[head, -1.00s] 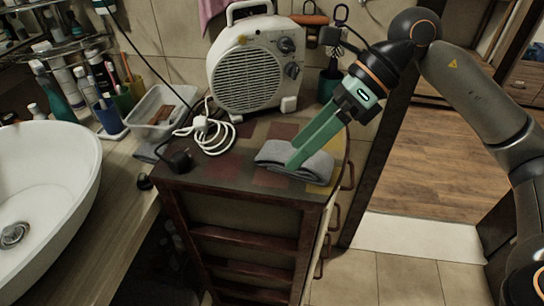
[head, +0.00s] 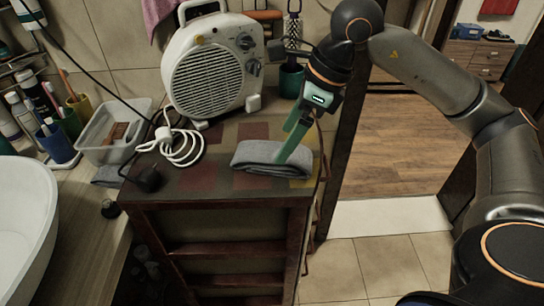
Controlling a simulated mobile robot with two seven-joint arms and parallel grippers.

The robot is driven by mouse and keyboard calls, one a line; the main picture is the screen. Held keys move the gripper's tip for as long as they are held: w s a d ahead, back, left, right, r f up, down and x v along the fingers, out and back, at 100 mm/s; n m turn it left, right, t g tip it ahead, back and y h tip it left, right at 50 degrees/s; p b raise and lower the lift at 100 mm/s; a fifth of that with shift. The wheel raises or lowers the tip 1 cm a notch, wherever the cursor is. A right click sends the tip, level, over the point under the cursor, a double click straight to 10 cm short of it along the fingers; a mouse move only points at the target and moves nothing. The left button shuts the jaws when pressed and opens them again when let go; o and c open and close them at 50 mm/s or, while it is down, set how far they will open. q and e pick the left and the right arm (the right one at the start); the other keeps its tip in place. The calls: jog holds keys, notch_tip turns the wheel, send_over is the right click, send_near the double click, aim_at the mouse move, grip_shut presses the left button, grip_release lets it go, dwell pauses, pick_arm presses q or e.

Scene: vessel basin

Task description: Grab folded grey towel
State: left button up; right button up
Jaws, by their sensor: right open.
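The folded grey towel (head: 256,156) lies flat on the patchwork top of a dark wooden cabinet (head: 215,181), near its front right corner. My right gripper (head: 288,158) comes down from the upper right with its green fingers at the towel's right part. The fingers overlap the towel in the picture, and one finger hides part of the other. I cannot tell whether they touch the towel or straddle its edge. The right gripper is open. My left gripper is not in view.
A white fan heater (head: 210,70) stands behind the towel, its coiled white cable (head: 180,147) and black plug to the left. A clear plastic tray (head: 112,130) and a basin (head: 25,220) are further left. Open floor lies right of the cabinet.

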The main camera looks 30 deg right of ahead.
aim_at(276, 149)
jog(key=shift+w+x, duration=0.15)
jog(key=shift+x, duration=1.2)
jog(key=shift+w+x, duration=0.15)
jog(key=shift+x, duration=1.15)
jog(key=shift+a+r, duration=0.1)
jog(key=c, duration=1.1)
jog(key=shift+r, duration=0.1)
jog(key=shift+c, duration=0.2)
